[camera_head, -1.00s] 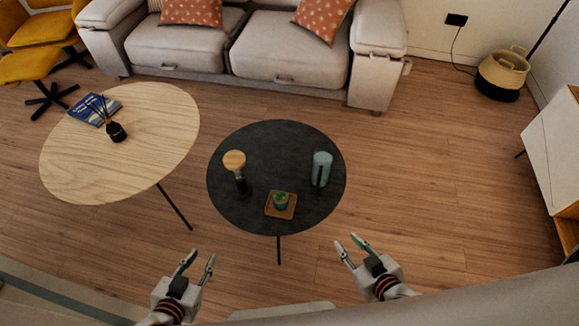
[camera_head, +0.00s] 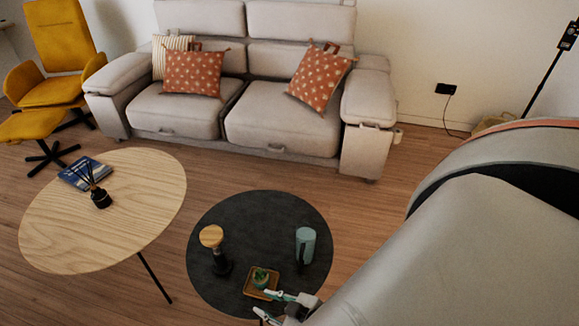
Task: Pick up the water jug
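The water jug (camera_head: 307,240) is a blue-green cylinder with a dark handle on its near side. It stands upright on the right part of the round black table (camera_head: 262,211). My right gripper (camera_head: 263,302) is at the near edge of the picture, its fingers pointing left and apart with nothing seen between them. It is nearer than the jug and a little left of it, apart from it in the picture. My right arm covers the lower right. My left gripper is out of view.
A wooden tray (camera_head: 249,290) with a small green plant (camera_head: 260,277) is close to my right fingertips. A wood-topped dark item (camera_head: 212,237) stands left of the jug. An oval wooden table (camera_head: 60,240) is at left, a sofa (camera_head: 277,127) behind.

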